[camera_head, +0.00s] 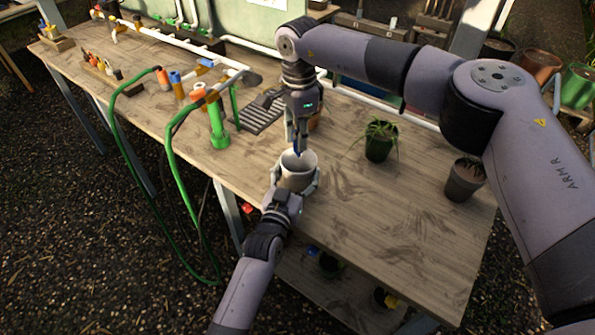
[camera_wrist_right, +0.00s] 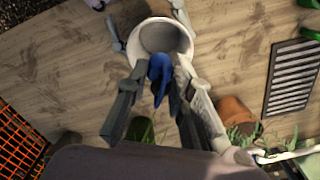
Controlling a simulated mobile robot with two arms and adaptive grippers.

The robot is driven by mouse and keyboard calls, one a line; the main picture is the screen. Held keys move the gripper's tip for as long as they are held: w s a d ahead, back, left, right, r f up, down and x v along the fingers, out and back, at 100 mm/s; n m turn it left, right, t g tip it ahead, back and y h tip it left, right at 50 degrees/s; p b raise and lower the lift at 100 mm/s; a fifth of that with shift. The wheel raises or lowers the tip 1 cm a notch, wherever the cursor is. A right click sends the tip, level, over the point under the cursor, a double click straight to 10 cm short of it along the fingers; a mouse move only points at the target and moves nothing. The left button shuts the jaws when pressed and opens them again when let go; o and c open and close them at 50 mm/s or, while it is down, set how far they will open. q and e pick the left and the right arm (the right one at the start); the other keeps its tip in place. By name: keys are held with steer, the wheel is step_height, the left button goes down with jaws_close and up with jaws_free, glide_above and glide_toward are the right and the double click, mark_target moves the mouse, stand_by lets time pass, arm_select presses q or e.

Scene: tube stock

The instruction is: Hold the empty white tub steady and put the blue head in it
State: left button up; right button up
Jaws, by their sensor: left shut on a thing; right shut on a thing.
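The white tub (camera_head: 297,179) stands near the front edge of the wooden bench. My left gripper (camera_head: 294,187) is shut on the tub, with its fingers around the sides. My right gripper (camera_head: 298,146) points down above the tub, shut on the blue head (camera_wrist_right: 160,70). In the right wrist view the right gripper (camera_wrist_right: 160,85) holds the blue head between its fingertips, in front of the tub's open mouth (camera_wrist_right: 160,38). The grey inside of the tub that shows looks empty. In the head view the blue head is mostly hidden by the fingers.
A potted plant (camera_head: 379,143) and a dark pot (camera_head: 462,180) stand to the right on the bench. A terracotta pot (camera_wrist_right: 236,112) is close behind the right gripper. A slotted grey tray (camera_head: 256,114) and a green upright tube (camera_head: 217,125) are to the left. The right front bench is clear.

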steer(key=shift+f, duration=1.4)
steer(key=o, duration=0.9)
step_height(320, 180, up, 12)
arm_select(q)
steer(key=o, duration=1.2)
steer(key=shift+s, duration=0.1)
